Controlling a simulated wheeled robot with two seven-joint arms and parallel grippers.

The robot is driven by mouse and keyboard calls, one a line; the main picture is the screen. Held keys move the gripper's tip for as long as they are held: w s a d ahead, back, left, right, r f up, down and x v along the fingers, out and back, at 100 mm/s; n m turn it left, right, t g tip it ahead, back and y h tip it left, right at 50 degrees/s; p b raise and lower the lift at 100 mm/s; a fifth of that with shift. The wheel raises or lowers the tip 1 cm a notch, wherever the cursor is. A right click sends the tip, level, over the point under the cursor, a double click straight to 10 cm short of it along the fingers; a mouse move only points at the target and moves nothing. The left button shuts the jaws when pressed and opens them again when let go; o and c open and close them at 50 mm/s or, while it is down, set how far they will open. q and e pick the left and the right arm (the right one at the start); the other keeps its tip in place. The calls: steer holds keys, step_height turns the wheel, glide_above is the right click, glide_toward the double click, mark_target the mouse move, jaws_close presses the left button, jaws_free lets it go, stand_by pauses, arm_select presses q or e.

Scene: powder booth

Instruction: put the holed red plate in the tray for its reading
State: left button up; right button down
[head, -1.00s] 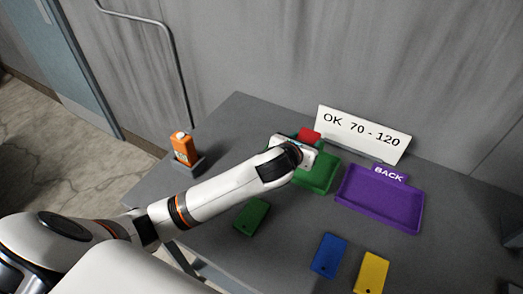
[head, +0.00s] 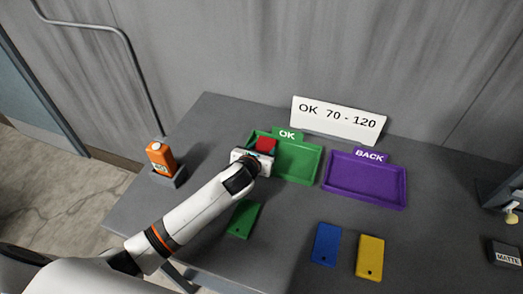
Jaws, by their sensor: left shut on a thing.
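The red plate (head: 266,145) shows only in part, just beyond my left gripper (head: 256,155), at the left side of the green OK tray (head: 304,165). My left gripper is shut on it; the fingers are mostly hidden behind the wrist. The plate's hole is not visible, and I cannot tell whether the plate touches the tray floor. The purple BACK tray (head: 366,181) is empty, to the right of the OK tray. A white sign (head: 338,120) behind the trays reads "OK 70 - 120". My right gripper is not in view.
Green (head: 243,219), blue (head: 325,244) and yellow (head: 370,257) holed plates lie on the grey table (head: 285,222) in front of the trays. An orange device (head: 160,156) stands in a grey holder at the left. A dark block labelled MATTE (head: 504,254) is at the right edge.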

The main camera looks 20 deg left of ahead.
arm_select(q)
steer(key=shift+f, duration=0.2)
steer(key=o, duration=0.9)
steer(key=shift+s+r, duration=0.15)
steer(key=shift+s, duration=0.05)
steer(key=v, duration=1.1)
steer(key=shift+s+r, duration=0.15)
steer(key=shift+s, duration=0.15)
